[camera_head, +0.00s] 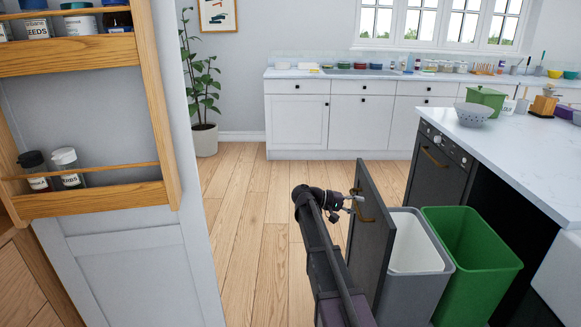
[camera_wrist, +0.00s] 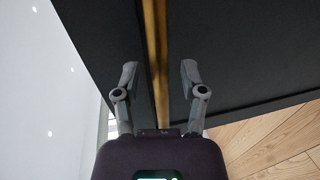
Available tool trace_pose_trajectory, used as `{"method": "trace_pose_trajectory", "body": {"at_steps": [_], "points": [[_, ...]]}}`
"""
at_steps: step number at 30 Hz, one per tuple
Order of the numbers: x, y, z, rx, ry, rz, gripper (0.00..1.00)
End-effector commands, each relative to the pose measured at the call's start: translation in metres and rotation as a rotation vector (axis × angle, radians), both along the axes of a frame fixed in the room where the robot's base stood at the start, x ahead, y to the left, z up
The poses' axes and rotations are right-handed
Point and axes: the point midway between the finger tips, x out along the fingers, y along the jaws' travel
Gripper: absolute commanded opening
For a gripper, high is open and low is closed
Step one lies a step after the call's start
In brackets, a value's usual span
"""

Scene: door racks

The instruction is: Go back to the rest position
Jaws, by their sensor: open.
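My gripper (camera_head: 354,200) is at the dark panel door (camera_head: 373,235) of a pull-out bin unit in the head view. In the wrist view the gripper (camera_wrist: 158,80) is open, with one finger on each side of a brass handle (camera_wrist: 160,60). The fingers look apart from the handle. The brass handle also shows in the head view (camera_head: 366,208) on the panel's face. The panel stands out from the counter, with a grey bin (camera_head: 440,268) and a green bin (camera_head: 505,266) behind it.
A wooden door rack (camera_head: 165,120) with jars stands close on the left. An island counter (camera_head: 530,160) with a dishwasher (camera_head: 437,175) is on the right. A potted plant (camera_head: 203,140) stands at the back. The wooden floor (camera_head: 245,230) between is clear.

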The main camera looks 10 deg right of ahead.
Motion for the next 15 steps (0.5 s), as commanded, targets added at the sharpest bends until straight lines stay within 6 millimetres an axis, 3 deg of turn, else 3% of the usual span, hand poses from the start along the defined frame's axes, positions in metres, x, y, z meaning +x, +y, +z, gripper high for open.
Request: {"method": "trace_pose_trajectory", "body": {"at_steps": [15], "points": [[0.022,0.021,0.002,-0.024,-0.055,0.183,0.54]]}}
